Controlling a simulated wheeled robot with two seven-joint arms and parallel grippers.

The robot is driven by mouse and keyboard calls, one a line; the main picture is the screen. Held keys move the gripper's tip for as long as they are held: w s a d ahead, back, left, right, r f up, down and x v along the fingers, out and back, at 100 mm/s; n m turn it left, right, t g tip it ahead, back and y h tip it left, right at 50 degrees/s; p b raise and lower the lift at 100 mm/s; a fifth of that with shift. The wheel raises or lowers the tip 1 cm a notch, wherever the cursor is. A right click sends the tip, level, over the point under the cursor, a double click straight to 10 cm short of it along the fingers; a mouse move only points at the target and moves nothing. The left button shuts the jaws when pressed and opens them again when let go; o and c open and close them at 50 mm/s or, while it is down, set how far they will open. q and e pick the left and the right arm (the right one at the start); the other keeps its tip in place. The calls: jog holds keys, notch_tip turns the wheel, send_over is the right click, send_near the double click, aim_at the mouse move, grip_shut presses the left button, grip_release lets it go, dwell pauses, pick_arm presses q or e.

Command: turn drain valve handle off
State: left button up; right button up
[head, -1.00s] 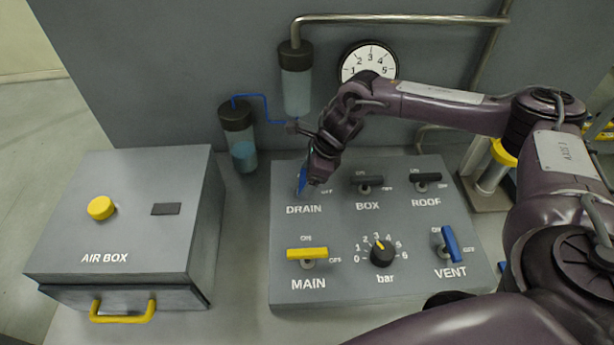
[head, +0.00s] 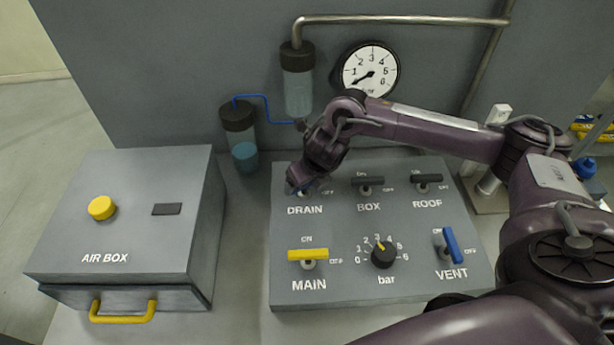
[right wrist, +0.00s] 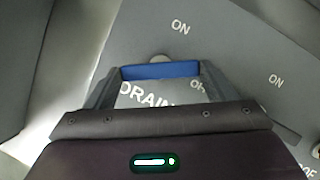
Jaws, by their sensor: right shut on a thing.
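The drain valve handle is a blue bar at the top left of the panel (head: 400,280), above the DRAIN label (head: 304,210). In the head view my right gripper (head: 301,188) covers most of it. In the right wrist view the blue handle (right wrist: 160,71) spans between the two fingertips, and my right gripper (right wrist: 158,74) is shut on it. There the bar lies closer to the line of the DRAIN lettering than across it. Its exact angle is hard to tell. My left gripper is not in view.
BOX (head: 367,183) and ROOF (head: 427,180) have black handles to the right. The yellow MAIN handle (head: 308,255), black bar knob (head: 383,254) and blue VENT handle (head: 452,245) sit below. The air box (head: 130,215) stands left. Bottles and a gauge (head: 370,69) are behind.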

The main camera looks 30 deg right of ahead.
jog(key=m+p, duration=0.1)
jog(key=m+h+p, duration=0.1)
jog(key=m+p, duration=0.1)
jog(key=m, duration=0.1)
jog(key=shift+w+a+r+h, duration=0.1)
jog(key=shift+a+r+h, duration=0.15)
jog(key=shift+h, duration=0.05)
jog(key=shift+w+f+m+h+p, duration=0.1)
jog(key=shift+m+h+p, duration=0.3)
jog(key=shift+m+p, duration=0.65)
jog(key=shift+g, duration=0.3)
jog(key=o, duration=1)
jog(key=shift+f, duration=0.1)
